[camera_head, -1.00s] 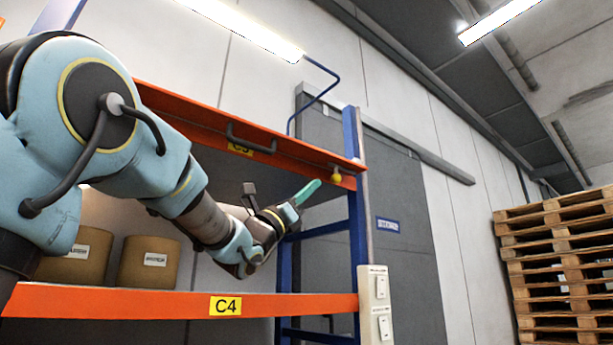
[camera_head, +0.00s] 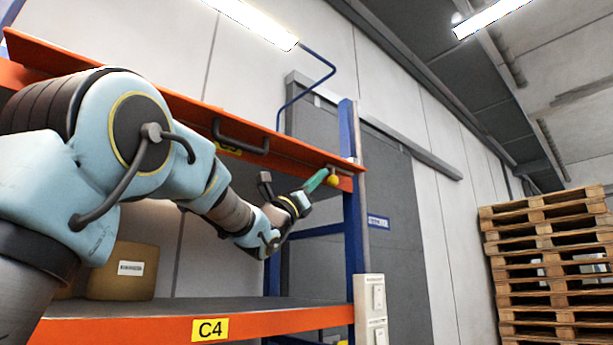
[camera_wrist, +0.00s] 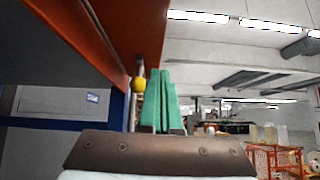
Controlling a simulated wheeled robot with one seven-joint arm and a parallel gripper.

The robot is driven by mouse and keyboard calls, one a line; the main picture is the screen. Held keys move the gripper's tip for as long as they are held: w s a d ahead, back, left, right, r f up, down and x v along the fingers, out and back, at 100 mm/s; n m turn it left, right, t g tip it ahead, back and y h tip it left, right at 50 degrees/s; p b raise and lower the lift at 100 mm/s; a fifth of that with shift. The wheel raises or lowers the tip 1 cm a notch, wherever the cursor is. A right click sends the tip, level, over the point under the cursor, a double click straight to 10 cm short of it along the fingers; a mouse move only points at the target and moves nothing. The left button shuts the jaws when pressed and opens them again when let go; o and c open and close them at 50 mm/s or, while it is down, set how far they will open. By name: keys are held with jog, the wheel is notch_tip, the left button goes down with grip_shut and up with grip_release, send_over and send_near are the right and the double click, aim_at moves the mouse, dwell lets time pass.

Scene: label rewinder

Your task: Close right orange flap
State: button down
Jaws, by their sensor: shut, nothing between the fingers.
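The orange flap (camera_head: 285,143) runs along the top of the blue-post rack, with a dark handle (camera_head: 240,137) on it. It appears to stick out, tilted, at the top front. A yellow knob (camera_head: 332,180) sits under its right end. My gripper (camera_head: 317,181) has green fingers, shut and empty, just left of the knob and below the flap's right end. In the wrist view the shut fingers (camera_wrist: 160,100) point up beside the yellow knob (camera_wrist: 138,84), with the orange flap (camera_wrist: 135,25) overhead. I cannot tell whether the fingertips touch the flap.
The lower orange shelf beam (camera_head: 215,326) bears a C4 label. A brown box (camera_head: 122,272) stands on that shelf. A blue post (camera_head: 352,210) and white switch box (camera_head: 370,310) bound the rack's right side. Stacked pallets (camera_head: 548,265) stand far right.

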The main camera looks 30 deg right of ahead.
aim_at(326, 155)
jog(key=shift+s+a+r+p, duration=0.15)
jog(key=shift+r+p, duration=0.75)
jog(key=shift+r, duration=0.9)
jog(key=shift+n, duration=0.3)
jog(key=shift+n+t+b, duration=0.3)
jog(key=shift+t, duration=0.4)
